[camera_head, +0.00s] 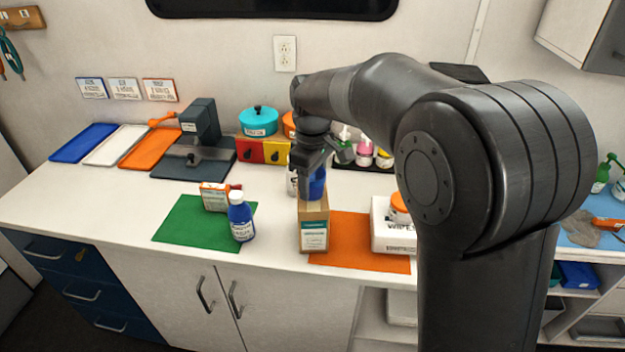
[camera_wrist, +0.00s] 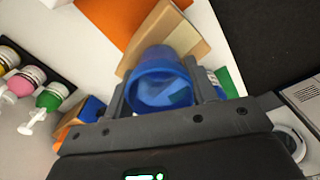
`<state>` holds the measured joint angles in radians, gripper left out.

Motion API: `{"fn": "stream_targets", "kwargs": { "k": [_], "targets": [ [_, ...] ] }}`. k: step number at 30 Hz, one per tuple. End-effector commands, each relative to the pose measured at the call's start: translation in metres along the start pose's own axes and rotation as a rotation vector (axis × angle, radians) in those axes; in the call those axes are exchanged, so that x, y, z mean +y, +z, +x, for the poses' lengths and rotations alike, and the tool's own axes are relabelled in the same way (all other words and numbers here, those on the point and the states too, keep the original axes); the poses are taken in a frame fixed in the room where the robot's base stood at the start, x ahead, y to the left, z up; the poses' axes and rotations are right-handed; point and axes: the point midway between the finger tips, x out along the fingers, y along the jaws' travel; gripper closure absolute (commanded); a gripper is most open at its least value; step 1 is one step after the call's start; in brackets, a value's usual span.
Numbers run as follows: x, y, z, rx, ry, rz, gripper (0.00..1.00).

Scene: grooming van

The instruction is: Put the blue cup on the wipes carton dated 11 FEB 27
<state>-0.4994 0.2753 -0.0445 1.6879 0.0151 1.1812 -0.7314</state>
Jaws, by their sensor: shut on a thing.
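My gripper (camera_head: 315,170) is shut on the blue cup (camera_head: 316,186). In the wrist view the blue cup (camera_wrist: 160,85) sits between both fingers, its open mouth toward the camera. The cup is right above a tall brown carton (camera_head: 313,237) with a green and white label; I cannot tell whether it touches the top. The brown carton also shows behind the cup in the wrist view (camera_wrist: 172,30). A white carton (camera_head: 392,240) with dark lettering stands to the right, partly hidden by my arm, with an orange-and-white tub (camera_head: 399,207) on it. No date is legible.
A green mat (camera_head: 178,225) holds a blue bottle (camera_head: 240,220) and a small orange-and-white box (camera_head: 214,197). An orange mat (camera_head: 350,257) lies right of the brown carton. Pump bottles (camera_head: 364,155) stand behind. The counter's left front is clear.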

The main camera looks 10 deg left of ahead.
Motion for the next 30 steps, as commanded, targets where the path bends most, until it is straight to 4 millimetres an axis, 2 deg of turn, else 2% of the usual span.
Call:
{"fn": "stream_targets", "kwargs": {
  "k": [9,10,18,26,30],
  "targets": [
    [0.000,0.000,0.002,0.000,0.000,0.000,0.70],
    [0.000,0.000,0.002,0.000,0.001,0.000,0.47],
    [0.000,0.000,0.002,0.001,0.001,0.000,0.26],
    [0.000,0.000,-0.001,0.001,0.002,0.000,0.26],
    [0.001,-0.001,-0.017,0.004,0.004,0.000,0.26]
  ]
}}
